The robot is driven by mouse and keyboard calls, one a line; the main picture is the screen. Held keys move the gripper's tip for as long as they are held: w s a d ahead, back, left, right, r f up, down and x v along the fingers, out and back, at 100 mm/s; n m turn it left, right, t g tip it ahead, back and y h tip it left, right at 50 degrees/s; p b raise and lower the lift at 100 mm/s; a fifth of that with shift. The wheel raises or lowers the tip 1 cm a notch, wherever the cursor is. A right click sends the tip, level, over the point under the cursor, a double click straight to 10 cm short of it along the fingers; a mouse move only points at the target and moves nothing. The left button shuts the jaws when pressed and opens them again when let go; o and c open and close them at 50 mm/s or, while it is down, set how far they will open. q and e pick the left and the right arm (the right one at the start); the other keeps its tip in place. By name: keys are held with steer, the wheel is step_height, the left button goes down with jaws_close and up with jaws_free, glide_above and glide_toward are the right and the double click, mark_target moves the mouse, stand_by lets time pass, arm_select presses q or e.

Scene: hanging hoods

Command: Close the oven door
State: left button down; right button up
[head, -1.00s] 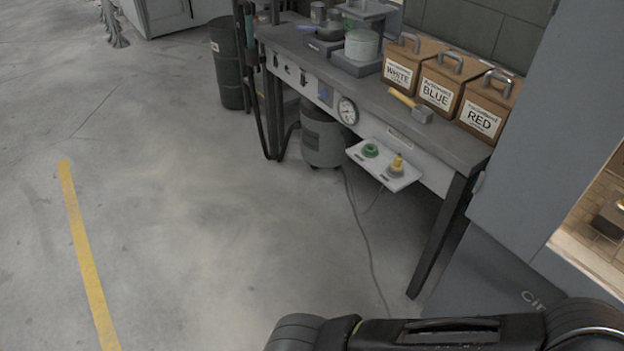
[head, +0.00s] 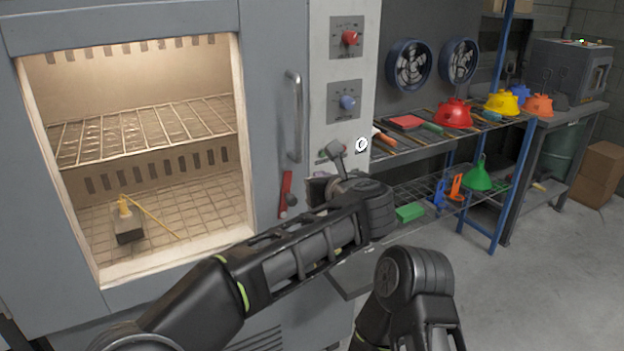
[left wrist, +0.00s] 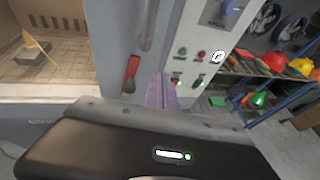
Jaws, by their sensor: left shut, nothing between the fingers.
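The grey oven fills the left of the head view. Its door (head: 262,150) has a large lit window and a vertical bar handle (head: 294,115) on its right side. The door looks flush with the control panel (head: 343,75); I cannot tell whether a small gap remains. A red lever (head: 286,195) sits below the handle and also shows in the left wrist view (left wrist: 131,73). My left gripper (head: 319,188) is in front of the panel's lower part, right of the lever. Its shut, empty purple-grey fingers (left wrist: 160,92) show in the left wrist view. My right gripper is out of view.
Inside the oven are wire shelves (head: 150,128) and a small block with a yellow top (head: 128,220). A blue-framed rack (head: 517,135) with red and yellow hoods stands to the right. The floor (head: 550,260) at right is clear.

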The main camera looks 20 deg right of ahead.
arm_select(q)
steer(key=s, duration=0.1)
steer(key=s+r, duration=0.1)
steer(key=s, duration=0.1)
steer(key=s+d, duration=0.1)
steer(key=s, duration=0.1)
steer(key=shift+s+r+b, duration=0.25)
steer(key=shift+r+b, duration=0.05)
steer(key=shift+r, duration=0.05)
